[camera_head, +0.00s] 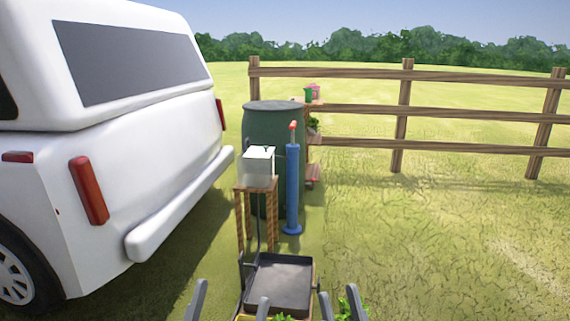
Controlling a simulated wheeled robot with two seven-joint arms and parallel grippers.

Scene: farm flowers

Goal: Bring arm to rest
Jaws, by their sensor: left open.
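My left gripper (229,300) is at the bottom edge, its two grey fingers spread wide apart with nothing seen between them. My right gripper (340,302) is at the bottom edge to the right. Its fingertips stand closer together, with green leaves (345,310) showing between or behind them. I cannot tell whether it holds the plant. Both arms are cut off by the frame.
A dark tray (282,282) lies just ahead. Behind it stand a wooden stand (257,188) with a white box (257,166), a blue pump (292,190) and a green barrel (262,124). A white van (150,170) fills the left. Grass is open on the right, before a wooden fence (400,110).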

